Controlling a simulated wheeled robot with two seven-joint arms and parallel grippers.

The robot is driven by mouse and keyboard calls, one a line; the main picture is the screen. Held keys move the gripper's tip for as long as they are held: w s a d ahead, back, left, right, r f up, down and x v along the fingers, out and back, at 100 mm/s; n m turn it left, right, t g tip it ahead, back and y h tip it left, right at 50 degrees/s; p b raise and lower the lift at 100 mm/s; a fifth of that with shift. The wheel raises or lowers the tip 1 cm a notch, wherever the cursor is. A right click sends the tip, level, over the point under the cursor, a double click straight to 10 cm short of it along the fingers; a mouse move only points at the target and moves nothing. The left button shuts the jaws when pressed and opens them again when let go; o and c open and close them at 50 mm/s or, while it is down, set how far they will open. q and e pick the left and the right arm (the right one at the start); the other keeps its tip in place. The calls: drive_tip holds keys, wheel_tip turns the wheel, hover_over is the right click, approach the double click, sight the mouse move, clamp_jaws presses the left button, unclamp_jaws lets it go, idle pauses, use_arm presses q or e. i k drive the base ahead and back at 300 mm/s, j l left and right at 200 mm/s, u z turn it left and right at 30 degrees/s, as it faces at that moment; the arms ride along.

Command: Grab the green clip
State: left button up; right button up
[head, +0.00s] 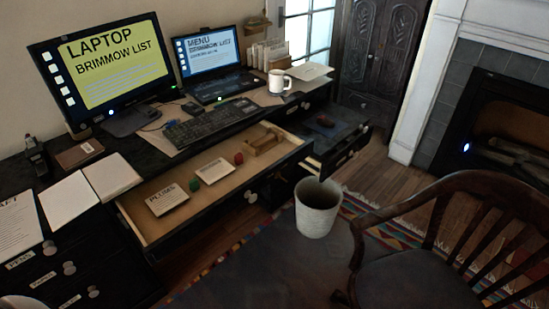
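A small green clip (195,185) is in the open wide drawer (143,232) of the dark desk. It is at the upper right edge of a white labelled card or pad (168,200), close to it; I cannot tell if they touch. A small red clip (239,158) is farther right in the same drawer, at the edge of a second white labelled pad (214,171). Neither of my grippers is in view.
A wooden block-like item (263,142) is at the drawer's right end. A second open drawer (345,150) juts out at right. A white bin (318,208) and wooden chair (430,230) stand before the desk. A monitor (105,70), keyboard (210,122) and mug (277,82) are on top.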

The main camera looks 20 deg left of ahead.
sight(194, 185)
drive_tip(key=u, duration=1.15)
